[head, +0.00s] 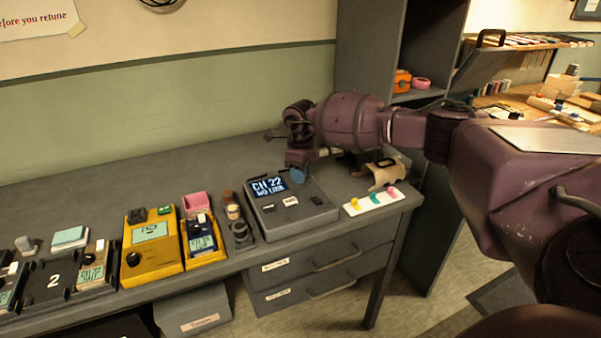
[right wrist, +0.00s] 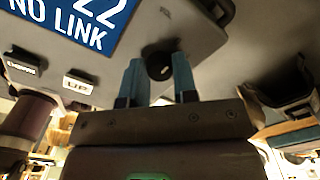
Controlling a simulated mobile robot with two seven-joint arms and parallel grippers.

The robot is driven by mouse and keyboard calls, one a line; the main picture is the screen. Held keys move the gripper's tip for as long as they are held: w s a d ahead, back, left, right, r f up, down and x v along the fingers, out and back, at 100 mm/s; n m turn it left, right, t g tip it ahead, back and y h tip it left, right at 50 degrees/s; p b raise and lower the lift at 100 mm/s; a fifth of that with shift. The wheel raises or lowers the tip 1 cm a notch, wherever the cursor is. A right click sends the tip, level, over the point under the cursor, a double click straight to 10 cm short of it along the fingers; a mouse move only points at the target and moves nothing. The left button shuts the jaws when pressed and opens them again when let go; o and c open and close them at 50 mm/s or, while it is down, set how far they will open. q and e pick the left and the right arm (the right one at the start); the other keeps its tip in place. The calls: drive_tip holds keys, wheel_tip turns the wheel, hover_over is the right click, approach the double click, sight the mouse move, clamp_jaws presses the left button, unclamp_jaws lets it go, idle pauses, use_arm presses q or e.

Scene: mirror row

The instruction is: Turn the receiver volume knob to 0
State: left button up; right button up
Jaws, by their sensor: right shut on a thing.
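The receiver (head: 318,214) is a grey box on the desk. Its blue screen (head: 268,186) reads "CH 22 NO LINK", and the screen also shows in part in the right wrist view (right wrist: 75,22). My right gripper (head: 298,176) is down at the receiver's top, right of the screen. In the right wrist view the two blue fingers (right wrist: 159,78) stand on either side of a small dark round volume knob (right wrist: 159,67) with a pale mark, and are shut on it. The knob is hidden by the gripper in the head view. My left gripper is not in view.
A yellow device (head: 152,262) and several smaller units stand left of the receiver. A white strip with coloured pieces (head: 373,201) and a beige object (head: 385,176) lie at its right. The back left of the desk (head: 110,195) is clear.

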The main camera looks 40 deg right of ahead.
drive_tip(key=o, duration=0.9)
drive_tip(key=shift+r, duration=0.1)
drive_tip(key=shift+r, duration=0.25)
wheel_tip(320, 180, up, 6)
drive_tip(key=shift+f+p, duration=0.2)
drive_tip(key=shift+p, duration=0.25)
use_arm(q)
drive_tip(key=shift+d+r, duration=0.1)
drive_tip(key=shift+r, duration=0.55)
use_arm(e)
wheel_tip(320, 180, up, 5)
drive_tip(key=shift+f, duration=0.2)
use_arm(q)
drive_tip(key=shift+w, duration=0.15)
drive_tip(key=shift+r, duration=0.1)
